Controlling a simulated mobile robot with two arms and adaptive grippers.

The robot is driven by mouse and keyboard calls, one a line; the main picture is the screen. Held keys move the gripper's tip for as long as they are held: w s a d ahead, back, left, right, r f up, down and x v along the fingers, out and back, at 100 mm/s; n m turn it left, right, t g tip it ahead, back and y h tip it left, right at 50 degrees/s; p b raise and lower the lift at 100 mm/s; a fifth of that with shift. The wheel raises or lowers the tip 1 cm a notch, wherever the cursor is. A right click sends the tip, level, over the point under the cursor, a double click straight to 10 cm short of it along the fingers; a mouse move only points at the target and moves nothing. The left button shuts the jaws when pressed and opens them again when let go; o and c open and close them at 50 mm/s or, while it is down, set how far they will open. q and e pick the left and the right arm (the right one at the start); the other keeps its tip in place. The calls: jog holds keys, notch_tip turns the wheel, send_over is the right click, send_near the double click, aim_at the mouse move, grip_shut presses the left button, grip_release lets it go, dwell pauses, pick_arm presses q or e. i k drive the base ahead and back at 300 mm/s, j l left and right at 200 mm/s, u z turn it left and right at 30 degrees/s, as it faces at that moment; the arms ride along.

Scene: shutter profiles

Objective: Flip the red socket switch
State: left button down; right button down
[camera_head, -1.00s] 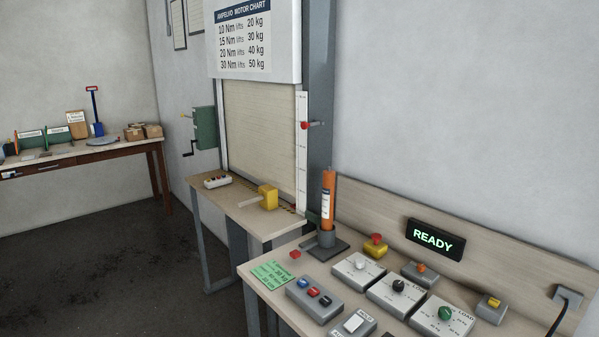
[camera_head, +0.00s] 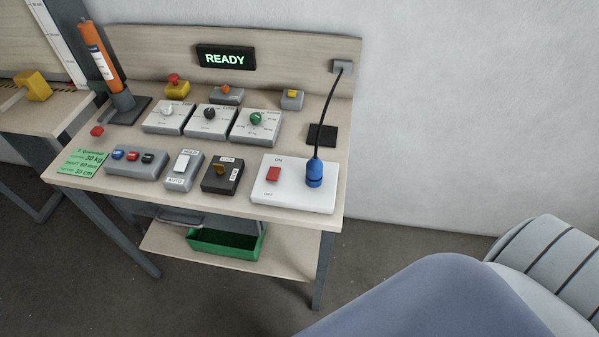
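The red socket switch (camera_head: 273,174) sits on the left part of a white socket box (camera_head: 293,199) at the front right of the workbench. "ON" is printed behind it and "OFF" in front of it. Its tilt is too small to tell. A blue plug (camera_head: 314,174) with a black cable stands upright in the box, just right of the switch. One of my arms shows as a large blue-grey and white shape at the lower right, well apart from the switch. Neither gripper is in the picture.
Left of the socket box stand a dark key-switch box (camera_head: 222,187), a white rocker box (camera_head: 184,180) and a button box (camera_head: 137,169). Dial boxes stand behind. The black cable (camera_head: 329,110) rises to a wall outlet (camera_head: 343,67). A green bin (camera_head: 226,253) sits on the lower shelf.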

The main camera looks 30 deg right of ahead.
aim_at(273, 173)
jog(key=z, duration=1.2)
jog(key=k+l, duration=0.15)
jog(key=k, duration=0.25)
